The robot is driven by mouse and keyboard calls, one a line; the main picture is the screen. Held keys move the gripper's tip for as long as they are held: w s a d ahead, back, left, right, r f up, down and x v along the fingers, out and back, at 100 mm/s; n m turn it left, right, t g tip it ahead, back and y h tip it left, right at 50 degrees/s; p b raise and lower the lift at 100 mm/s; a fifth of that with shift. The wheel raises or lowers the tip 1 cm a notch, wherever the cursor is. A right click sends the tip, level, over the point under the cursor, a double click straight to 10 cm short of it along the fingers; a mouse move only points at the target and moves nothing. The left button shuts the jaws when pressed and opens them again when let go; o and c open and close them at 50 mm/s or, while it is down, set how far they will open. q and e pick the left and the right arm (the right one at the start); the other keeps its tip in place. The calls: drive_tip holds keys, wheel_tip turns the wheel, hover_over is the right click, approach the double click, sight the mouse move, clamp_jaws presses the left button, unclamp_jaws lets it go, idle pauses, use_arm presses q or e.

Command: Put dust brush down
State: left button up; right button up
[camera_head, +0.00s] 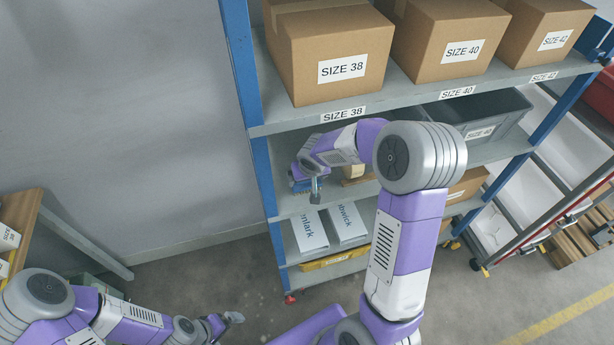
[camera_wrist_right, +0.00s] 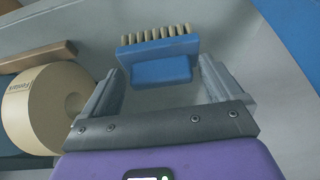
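The dust brush (camera_wrist_right: 160,68) has a blue body and pale bristles. In the right wrist view it lies just beyond and between the fingertips of my right gripper (camera_wrist_right: 162,82). The fingers are spread, with a gap on each side of the blue body. In the head view the brush (camera_head: 299,186) shows as a small blue patch at the left end of the middle shelf (camera_head: 290,207), partly hidden by my right gripper (camera_head: 312,186). My left gripper (camera_head: 233,318) is low over the floor at the lower left, apart from the shelf; its opening is too small to tell.
A tape roll (camera_wrist_right: 45,108) lies left of the right gripper, with a brown bar (camera_wrist_right: 38,57) behind it. Size-labelled cartons (camera_head: 330,60) stand on the shelf above. A grey bin (camera_head: 485,115) is farther right. White boxes (camera_head: 310,232) lie on the shelf below.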

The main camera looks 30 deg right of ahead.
drive_tip(key=shift+o, duration=0.2)
drive_tip(key=shift+r+p, duration=0.2)
drive_tip(key=shift+p, duration=0.1)
drive_tip(key=p+v, duration=0.1)
drive_tip(key=v, duration=1.1)
drive_tip(key=shift+f, duration=0.1)
